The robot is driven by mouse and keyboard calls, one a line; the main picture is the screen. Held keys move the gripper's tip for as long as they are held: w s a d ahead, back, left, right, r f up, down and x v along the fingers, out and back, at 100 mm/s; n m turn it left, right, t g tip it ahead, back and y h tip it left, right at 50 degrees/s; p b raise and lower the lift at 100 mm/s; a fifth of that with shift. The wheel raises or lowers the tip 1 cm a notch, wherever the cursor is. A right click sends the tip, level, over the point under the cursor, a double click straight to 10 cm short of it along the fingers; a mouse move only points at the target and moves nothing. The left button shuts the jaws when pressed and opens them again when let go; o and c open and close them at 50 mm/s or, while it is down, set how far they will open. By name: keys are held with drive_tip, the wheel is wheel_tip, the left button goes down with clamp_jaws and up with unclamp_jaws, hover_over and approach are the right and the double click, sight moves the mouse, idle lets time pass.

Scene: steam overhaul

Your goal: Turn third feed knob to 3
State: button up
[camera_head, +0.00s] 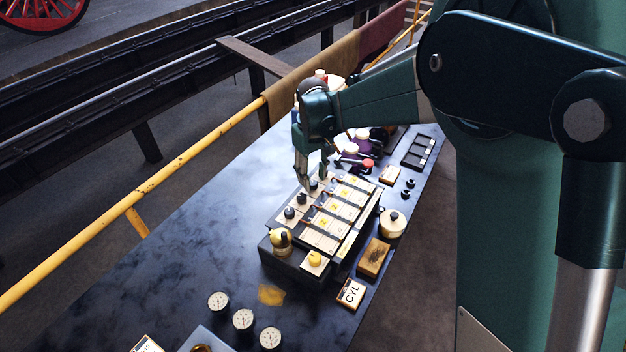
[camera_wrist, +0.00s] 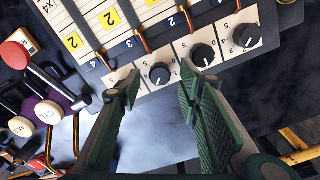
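The feed unit (camera_head: 334,214) stands on the dark bench with a row of black round knobs on small cream dial plates. In the wrist view, one knob (camera_wrist: 160,74) lies between my open fingertips (camera_wrist: 157,80), with a visible gap on each side. Two more knobs, a middle one (camera_wrist: 203,55) and an end one (camera_wrist: 246,36), are to its right. Another dial plate lies at the left finger, which hides its middle. My gripper (camera_head: 313,177) points down over the far part of the knob row in the head view.
Copper pipes and yellow number labels run beside the knobs. The bench's left side is clear.

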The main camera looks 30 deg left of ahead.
sight(316, 183)
wheel_tip(316, 183, up, 10)
idle(0.5)
idle(0.3)
drive_tip(key=s+d+r+m+t+b, duration=0.1)
drive_tip(key=d+r+m, duration=0.15)
drive_tip(key=d, duration=0.95)
drive_tip(key=d+r+m+t+y+b, duration=0.15)
drive_tip(key=d+r, duration=0.25)
drive_tip(key=d, duration=0.8)
drive_tip(key=s+d+r+m+t, duration=0.1)
drive_tip(key=d+r+m, duration=0.15)
drive_tip(key=d, duration=0.95)
drive_tip(key=s+d+f+m+t, duration=0.1)
drive_tip(key=s+d+f+m, duration=0.1)
drive_tip(key=s+d, duration=0.3)
drive_tip(key=s+d+f+m+t+h+b, duration=0.1)
drive_tip(key=s+d, duration=0.5)
drive_tip(key=d, duration=0.6)
drive_tip(key=s+d+f+m+t+b, duration=0.1)
drive_tip(key=s+d+f+m, duration=0.2)
drive_tip(key=s+d, duration=0.2)
drive_tip(key=shift+s+d+f+t, duration=0.2)
drive_tip(key=shift+s+d+t, duration=0.15)
drive_tip(key=shift+d, duration=1.4)
